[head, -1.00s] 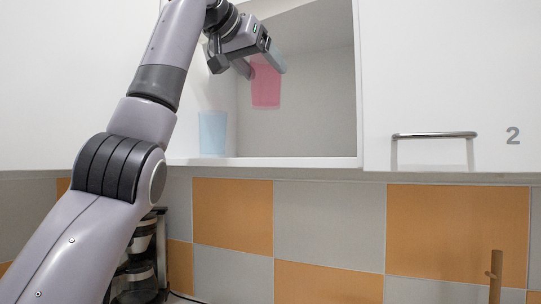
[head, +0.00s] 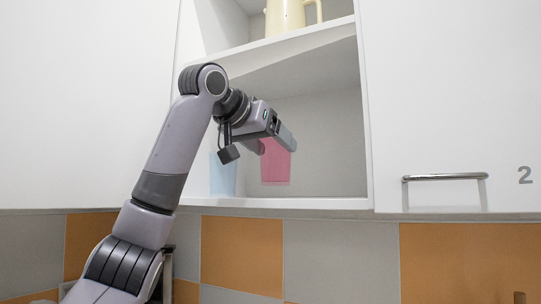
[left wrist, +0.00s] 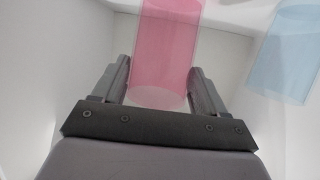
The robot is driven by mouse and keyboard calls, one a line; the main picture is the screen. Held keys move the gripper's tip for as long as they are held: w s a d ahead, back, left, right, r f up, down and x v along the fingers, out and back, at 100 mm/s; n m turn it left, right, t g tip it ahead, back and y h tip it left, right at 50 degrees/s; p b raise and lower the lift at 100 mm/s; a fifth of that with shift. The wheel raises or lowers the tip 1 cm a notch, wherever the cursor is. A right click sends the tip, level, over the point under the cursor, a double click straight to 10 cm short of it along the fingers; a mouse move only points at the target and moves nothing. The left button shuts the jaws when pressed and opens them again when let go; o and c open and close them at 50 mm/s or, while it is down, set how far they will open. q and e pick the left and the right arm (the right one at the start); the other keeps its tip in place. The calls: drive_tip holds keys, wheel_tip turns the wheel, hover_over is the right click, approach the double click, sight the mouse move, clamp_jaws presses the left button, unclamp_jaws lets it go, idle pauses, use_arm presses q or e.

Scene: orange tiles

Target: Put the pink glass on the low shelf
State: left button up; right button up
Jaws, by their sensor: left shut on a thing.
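The pink glass (head: 276,163) is a see-through tumbler inside the open cabinet, upright, above the low shelf (head: 300,203). My left gripper (head: 274,142) is shut on it, with a finger on each side. In the left wrist view the pink glass (left wrist: 165,50) stands between the two fingers (left wrist: 161,80). In the head view a gap shows between the bottom of the glass and the front edge of the low shelf; whether it touches the shelf further back I cannot tell. My right gripper is not in view.
A light blue glass (head: 223,174) stands on the low shelf to the left, partly behind my arm; it also shows in the left wrist view (left wrist: 288,50). A cream jug (head: 285,16) stands on the upper shelf (head: 290,46). The low shelf's right part is clear. A closed door (head: 450,110) is at right.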

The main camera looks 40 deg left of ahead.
use_arm(q)
drive_tip(key=shift+a+f, duration=0.1)
drive_tip(key=shift+f, duration=1.05)
drive_tip(key=o, duration=1.2)
drive_tip(key=shift+f, duration=0.1)
drive_tip(key=shift+r, duration=0.2)
drive_tip(key=b+v, duration=0.2)
drive_tip(key=v, duration=1)
drive_tip(key=shift+f, duration=0.1)
